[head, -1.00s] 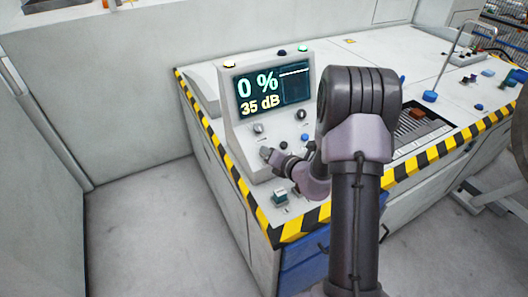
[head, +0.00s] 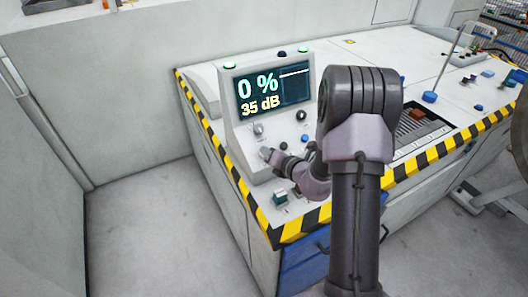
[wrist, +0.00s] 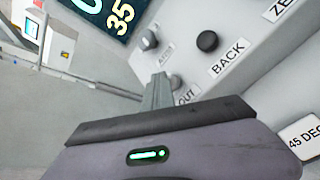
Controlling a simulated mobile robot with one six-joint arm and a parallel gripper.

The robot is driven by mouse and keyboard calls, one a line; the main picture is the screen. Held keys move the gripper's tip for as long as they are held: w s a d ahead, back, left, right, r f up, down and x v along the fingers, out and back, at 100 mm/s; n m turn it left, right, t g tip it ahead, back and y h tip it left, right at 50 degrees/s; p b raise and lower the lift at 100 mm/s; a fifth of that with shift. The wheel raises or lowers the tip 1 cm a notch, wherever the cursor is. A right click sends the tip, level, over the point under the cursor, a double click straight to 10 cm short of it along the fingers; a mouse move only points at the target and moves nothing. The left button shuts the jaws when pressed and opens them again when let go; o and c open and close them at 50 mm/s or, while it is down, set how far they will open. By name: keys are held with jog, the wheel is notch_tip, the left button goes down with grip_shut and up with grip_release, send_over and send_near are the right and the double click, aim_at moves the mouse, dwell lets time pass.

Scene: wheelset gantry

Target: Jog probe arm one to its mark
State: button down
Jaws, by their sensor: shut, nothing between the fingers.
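The grey control console (head: 232,130) stands on the bench corner, its screen (head: 273,90) reading 0 % and 35 dB. My gripper (head: 266,153) is shut and empty at the lower left of the console face. In the wrist view my closed fingers (wrist: 160,82) point at the panel, beside a partly hidden control with a label ending in "OUT" (wrist: 187,95). Contact cannot be told. A black knob (wrist: 207,41) sits above the label "BACK". No probe arm can be clearly made out.
The bench has a yellow-black striped edge (head: 410,164). A blue-based upright rod (head: 430,97) stands on the bench top. The floor (head: 145,220) to the left is clear.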

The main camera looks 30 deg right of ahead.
jog(key=shift+s+r+p, duration=0.25)
jog(key=shift+r+p, duration=0.1)
jog(key=shift+r, duration=0.3)
jog(key=r+p, duration=0.1)
jog(key=s+r+p, duration=0.1)
jog(key=r, duration=0.1)
jog(key=s+r+p, duration=0.1)
jog(key=shift+r+p, duration=0.25)
jog(key=shift+p, duration=0.15)
dwell(1.2)
